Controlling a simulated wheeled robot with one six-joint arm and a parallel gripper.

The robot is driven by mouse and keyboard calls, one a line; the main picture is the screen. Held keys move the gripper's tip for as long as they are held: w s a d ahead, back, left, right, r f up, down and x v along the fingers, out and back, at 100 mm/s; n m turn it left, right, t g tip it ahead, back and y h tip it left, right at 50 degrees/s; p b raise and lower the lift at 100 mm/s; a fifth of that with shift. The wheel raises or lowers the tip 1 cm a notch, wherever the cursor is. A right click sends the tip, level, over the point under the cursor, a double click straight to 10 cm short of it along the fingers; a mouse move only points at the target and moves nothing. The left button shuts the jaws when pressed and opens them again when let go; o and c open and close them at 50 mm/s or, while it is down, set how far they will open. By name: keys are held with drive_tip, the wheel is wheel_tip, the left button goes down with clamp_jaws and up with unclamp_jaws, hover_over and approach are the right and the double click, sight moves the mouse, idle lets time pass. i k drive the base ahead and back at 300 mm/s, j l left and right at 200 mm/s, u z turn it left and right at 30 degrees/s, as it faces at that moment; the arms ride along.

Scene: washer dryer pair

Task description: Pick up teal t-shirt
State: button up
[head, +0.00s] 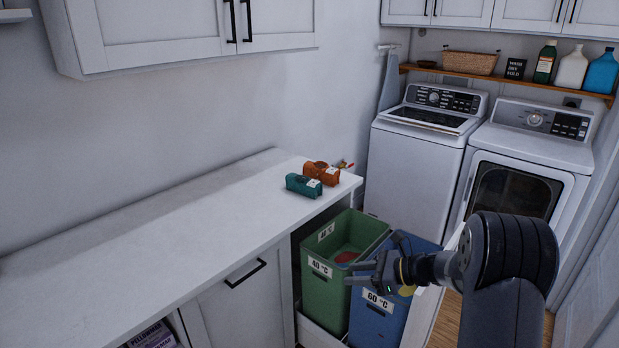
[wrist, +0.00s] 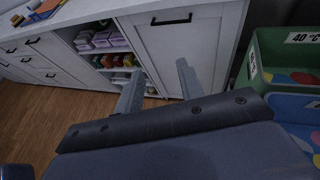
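A teal t-shirt (head: 304,185), folded into a small bundle with a white tag, lies on the white counter (head: 170,235) near its right end. My gripper (head: 352,273) is in front of the sorting bins, lower than the t-shirt and to its right in the head view. It is apart from the t-shirt. In the wrist view the two fingers of my gripper (wrist: 158,82) stand wide apart with nothing between them. The t-shirt does not clearly show in the wrist view.
An orange folded garment (head: 322,173) lies right behind the teal one. A green bin (head: 323,290) and a blue bin (head: 378,322) marked 60 °C stand beside the counter. A washer (head: 410,170) and dryer (head: 525,180) stand behind. Most of the counter is clear.

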sight(303, 184)
drive_tip(key=i+j+z, duration=0.15)
drive_tip(key=i+j, duration=0.3)
drive_tip(key=i+j+z, duration=0.2)
drive_tip(key=i+j, duration=0.3)
drive_tip(key=i+j+z, duration=0.15)
drive_tip(key=i+j, duration=0.3)
drive_tip(key=j, duration=0.15)
